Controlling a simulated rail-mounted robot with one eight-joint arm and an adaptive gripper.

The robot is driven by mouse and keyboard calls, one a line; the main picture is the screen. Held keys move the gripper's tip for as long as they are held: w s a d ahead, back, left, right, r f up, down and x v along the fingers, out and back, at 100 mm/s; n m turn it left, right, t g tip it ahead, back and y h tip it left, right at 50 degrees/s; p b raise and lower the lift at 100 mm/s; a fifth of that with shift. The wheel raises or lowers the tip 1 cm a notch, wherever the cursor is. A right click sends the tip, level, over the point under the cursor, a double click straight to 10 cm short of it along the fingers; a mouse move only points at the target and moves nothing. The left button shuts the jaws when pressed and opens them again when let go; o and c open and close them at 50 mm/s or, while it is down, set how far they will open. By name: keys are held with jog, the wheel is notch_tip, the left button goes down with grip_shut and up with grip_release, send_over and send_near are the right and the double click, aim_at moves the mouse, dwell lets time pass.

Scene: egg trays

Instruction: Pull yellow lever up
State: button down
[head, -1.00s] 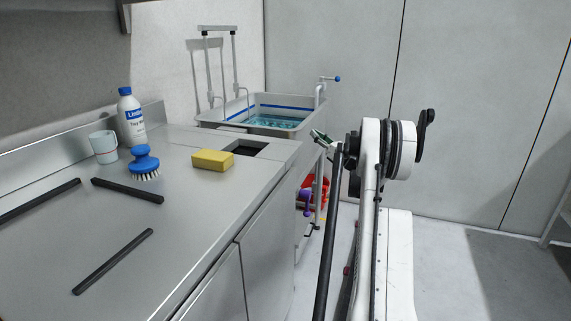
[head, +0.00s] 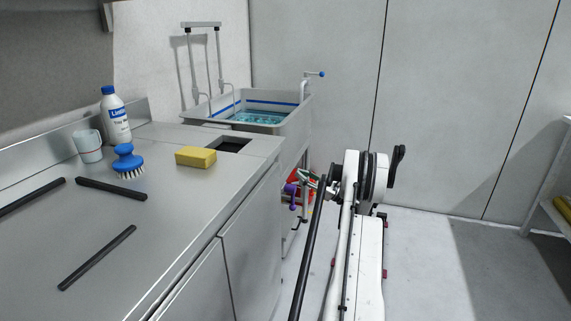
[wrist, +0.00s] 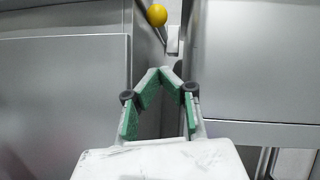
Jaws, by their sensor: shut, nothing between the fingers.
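A round yellow knob (wrist: 157,14), which looks like the end of the yellow lever, shows at the top of the wrist view, beside the edge of a steel panel. My gripper (wrist: 166,72) has green finger pads that meet at the tips, with nothing between them. The tips are below the knob in the picture and apart from it. In the head view my gripper (head: 309,180) is small and partly hidden, low beside the sink's end of the counter. I cannot make out the yellow lever there.
A steel counter (head: 190,205) holds a yellow sponge (head: 196,157), blue brush (head: 124,160), cup (head: 89,146), bottle (head: 115,117) and dark bars. A water-filled sink (head: 258,117) stands behind. A purple handle (head: 290,188) is near my gripper. Steel panels (wrist: 265,60) flank my fingers.

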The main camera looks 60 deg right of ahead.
jog(key=s+r+b+x, duration=0.1)
jog(key=r+b+x, duration=0.1)
jog(key=x, duration=1)
jog(key=shift+r+b, duration=0.35)
jog(key=shift+b, duration=0.55)
jog(key=shift+a, duration=0.1)
